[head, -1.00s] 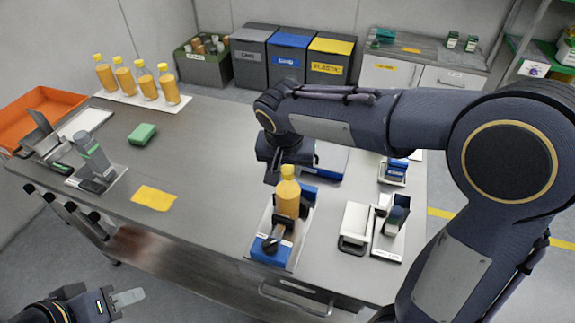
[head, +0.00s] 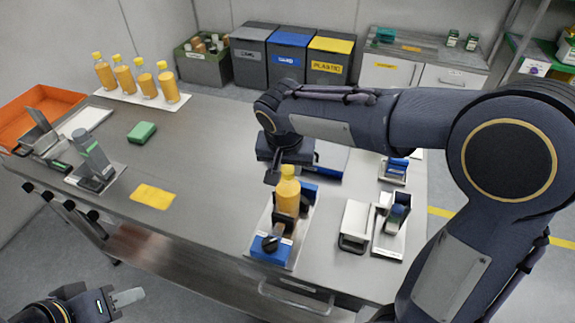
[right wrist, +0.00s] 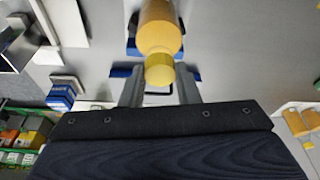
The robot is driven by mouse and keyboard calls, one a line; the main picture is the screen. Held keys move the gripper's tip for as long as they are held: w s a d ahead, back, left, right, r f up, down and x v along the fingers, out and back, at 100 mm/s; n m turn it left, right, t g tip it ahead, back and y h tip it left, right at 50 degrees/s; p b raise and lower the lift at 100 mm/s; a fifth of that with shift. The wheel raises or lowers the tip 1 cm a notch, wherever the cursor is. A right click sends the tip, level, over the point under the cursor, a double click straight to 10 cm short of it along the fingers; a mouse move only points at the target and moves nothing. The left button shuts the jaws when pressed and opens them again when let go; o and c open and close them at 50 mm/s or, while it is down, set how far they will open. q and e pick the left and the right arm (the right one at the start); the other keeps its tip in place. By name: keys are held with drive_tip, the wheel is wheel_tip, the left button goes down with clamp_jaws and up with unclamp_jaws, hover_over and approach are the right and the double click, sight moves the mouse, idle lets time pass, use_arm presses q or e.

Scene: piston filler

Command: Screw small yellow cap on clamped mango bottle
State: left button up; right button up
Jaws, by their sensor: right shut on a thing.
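The mango bottle (head: 288,200), filled with orange-yellow juice, stands upright in the blue and black clamp (head: 268,248) on a white base plate. The small yellow cap (head: 289,171) is on top of the bottle's neck; it also shows in the right wrist view (right wrist: 159,70). My right gripper (right wrist: 159,88) is at the bottle's top, its two grey fingers either side of the cap, shut on it. How far the thread is engaged cannot be seen. My left gripper (head: 125,297) is low at the left, away from the table and apart from everything; its jaw gap is unclear.
Several capped juice bottles (head: 140,80) stand on a white strip at the back left. A green sponge (head: 142,132), a yellow cloth (head: 153,196) and an orange tray (head: 40,110) are on the left. A white-and-grey fixture (head: 355,222) stands close right of the clamp.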

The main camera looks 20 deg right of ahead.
drive_tip(key=m, duration=0.2)
drive_tip(key=m+g+h, duration=0.1)
drive_tip(key=m, duration=0.1)
drive_tip(key=shift+w+a+m+p, duration=0.15)
drive_tip(key=shift+m+p, duration=0.2)
drive_tip(key=shift+m, duration=0.05)
drive_tip(key=m, duration=0.2)
drive_tip(key=shift+m+g, duration=0.3)
drive_tip(key=shift+m, duration=0.1)
drive_tip(key=m+p, duration=0.1)
drive_tip(key=m, duration=0.2)
drive_tip(key=shift+w+m+g+h+p, duration=0.1)
drive_tip(key=shift+m+g+h+p, duration=0.2)
drive_tip(key=shift+g+h+p, duration=0.1)
drive_tip(key=m+g+p, duration=0.1)
drive_tip(key=m, duration=0.2)
drive_tip(key=shift+f+m, duration=0.1)
drive_tip(key=shift+m, duration=0.2)
drive_tip(key=o, duration=1)
